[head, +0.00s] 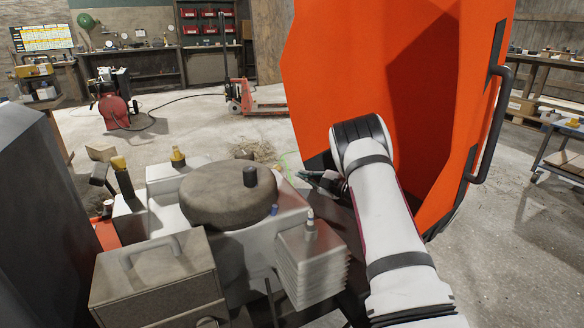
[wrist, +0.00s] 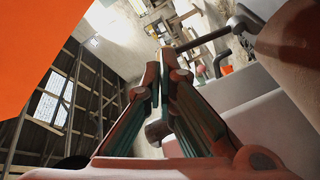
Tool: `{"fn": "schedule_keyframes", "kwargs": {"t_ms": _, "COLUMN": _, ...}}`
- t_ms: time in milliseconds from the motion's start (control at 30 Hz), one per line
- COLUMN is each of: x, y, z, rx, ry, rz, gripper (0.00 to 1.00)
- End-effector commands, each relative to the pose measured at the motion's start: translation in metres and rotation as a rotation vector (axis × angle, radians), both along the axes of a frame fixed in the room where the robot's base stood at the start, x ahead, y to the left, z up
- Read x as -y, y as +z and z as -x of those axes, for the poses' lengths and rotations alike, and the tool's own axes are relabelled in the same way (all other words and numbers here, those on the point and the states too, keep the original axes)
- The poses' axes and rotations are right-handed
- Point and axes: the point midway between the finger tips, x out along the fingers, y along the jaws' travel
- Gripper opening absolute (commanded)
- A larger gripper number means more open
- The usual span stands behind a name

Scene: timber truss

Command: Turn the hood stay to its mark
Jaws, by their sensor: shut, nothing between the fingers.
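The raised orange hood (head: 345,70) stands open over the engine, and its edge fills the upper left of the wrist view (wrist: 35,50). My gripper (head: 303,174) is at the hood's lower left edge, beside the engine's right rear. Its fingers are together in the wrist view (wrist: 164,68), with nothing visible between them. I cannot pick out the hood stay with certainty. A dark rod (wrist: 208,38) shows beyond the fingers in the wrist view, but I cannot tell what it is.
A black handle (head: 492,125) is on the hood's right side. Open floor lies behind, with a red pallet jack (head: 255,100).

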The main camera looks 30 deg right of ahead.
Motion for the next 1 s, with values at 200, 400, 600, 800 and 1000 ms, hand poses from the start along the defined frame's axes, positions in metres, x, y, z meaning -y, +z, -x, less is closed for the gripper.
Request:
{"fn": "schedule_keyframes", "kwargs": {"t_ms": 200, "x": 0.012, "y": 0.0, "z": -0.002, "rx": -0.157, "ry": 0.015, "rz": -0.353, "gripper": 0.0}}
{"fn": "schedule_keyframes", "kwargs": {"t_ms": 400, "x": 0.022, "y": 0.0, "z": -0.002, "rx": -0.314, "ry": 0.027, "rz": -0.674, "gripper": 0.0}}
{"fn": "schedule_keyframes", "kwargs": {"t_ms": 600, "x": 0.033, "y": 0.001, "z": -0.001, "rx": -0.479, "ry": 0.033, "rz": -0.99, "gripper": 0.0}}
{"fn": "schedule_keyframes", "kwargs": {"t_ms": 800, "x": 0.045, "y": 0.001, "z": 0.001, "rx": -0.652, "ry": 0.032, "rz": -1.3, "gripper": 0.0}}
{"fn": "schedule_keyframes", "kwargs": {"t_ms": 1000, "x": 0.058, "y": 0.001, "z": 0.005, "rx": -0.832, "ry": 0.021, "rz": -1.605, "gripper": 0.0}}
